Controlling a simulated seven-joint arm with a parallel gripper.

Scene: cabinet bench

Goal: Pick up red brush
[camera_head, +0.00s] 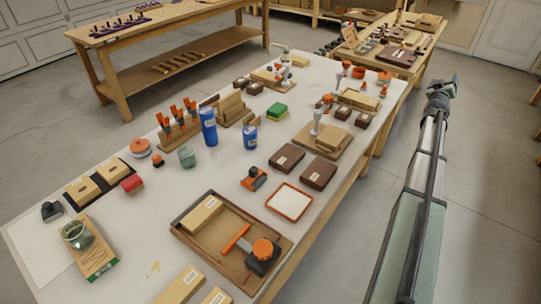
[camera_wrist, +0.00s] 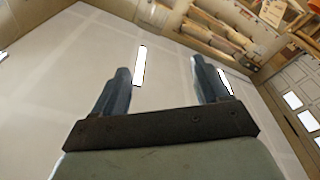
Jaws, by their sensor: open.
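My gripper (camera_head: 441,86) is off the right side of the bench, far from the red object. In the wrist view my gripper (camera_wrist: 162,72) has its two dark fingers spread apart with nothing between them. The red object is not visible in the wrist view.
A glass jar on a box (camera_head: 98,262), a grey-green glass (camera_head: 186,156) and an orange round item (camera_head: 141,147) stand near the red object. Blue cans (camera_head: 208,126) stand mid-bench. A wooden tray (camera_head: 190,238) holds an orange-headed tool. Bare bench shows between them.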

